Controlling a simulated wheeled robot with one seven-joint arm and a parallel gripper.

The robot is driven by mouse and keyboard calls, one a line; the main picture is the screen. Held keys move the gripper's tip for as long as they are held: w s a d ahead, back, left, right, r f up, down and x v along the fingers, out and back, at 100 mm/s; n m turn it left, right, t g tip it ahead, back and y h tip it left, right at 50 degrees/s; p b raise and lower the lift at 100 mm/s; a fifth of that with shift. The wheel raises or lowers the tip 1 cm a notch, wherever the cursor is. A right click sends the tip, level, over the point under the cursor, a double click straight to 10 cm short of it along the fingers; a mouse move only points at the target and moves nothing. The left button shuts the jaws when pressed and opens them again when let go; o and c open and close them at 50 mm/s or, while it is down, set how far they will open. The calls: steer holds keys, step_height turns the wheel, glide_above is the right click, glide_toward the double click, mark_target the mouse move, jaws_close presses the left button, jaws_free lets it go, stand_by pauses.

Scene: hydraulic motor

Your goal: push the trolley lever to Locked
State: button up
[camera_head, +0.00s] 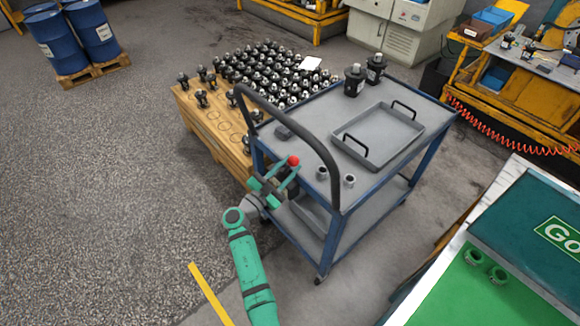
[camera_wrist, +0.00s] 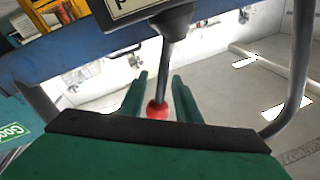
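The blue-framed trolley (camera_head: 340,225) with a grey top and black push handle stands in the middle of the head view. Its lever (camera_wrist: 168,60) is a grey rod with a red ball knob (camera_wrist: 157,110). The knob also shows in the head view (camera_head: 293,160), at the trolley's near left end below the handle. My green gripper (camera_head: 279,176) is at this knob. In the wrist view my gripper (camera_wrist: 160,92) is open, with its two fingers on either side of the knob and gaps visible. A label plate (camera_wrist: 130,7) by the lever is cut off, so the lever's position is unreadable.
The push handle (camera_head: 318,150) arches close above my gripper. A grey tray (camera_head: 350,132) and two black motors (camera_head: 354,80) sit on the trolley top. A wooden pallet of parts (camera_head: 213,118) stands behind on the left. Open floor lies left; a green workbench (camera_head: 455,300) is right.

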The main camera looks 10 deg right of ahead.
steer(key=v, duration=1)
steer(key=shift+s+a, duration=0.2)
steer(key=shift+f, duration=0.15)
steer(key=s+a+f+n+y, duration=0.1)
steer(key=s+f+n+y, duration=0.8)
steer(key=s+f, duration=0.85)
steer(key=s+a+f+n+y, duration=0.2)
steer(key=s+f+y, duration=0.15)
steer(key=s, duration=0.35)
steer(key=s+a+r+n+y, duration=0.2)
steer(key=s, duration=0.6)
steer(key=s+r+n+t, duration=0.1)
steer(key=s+r, duration=0.5)
steer(key=r, duration=0.5)
steer(key=s+r+n+t+y, duration=0.1)
steer(key=s+r+t, duration=0.1)
steer(key=s+r, duration=0.5)
step_height(320, 180, up, 4)
steer(key=shift+d+r+n, duration=0.1)
steer(key=shift+d+n, duration=0.1)
steer(key=shift+n, duration=0.2)
steer(key=shift+y, duration=0.25)
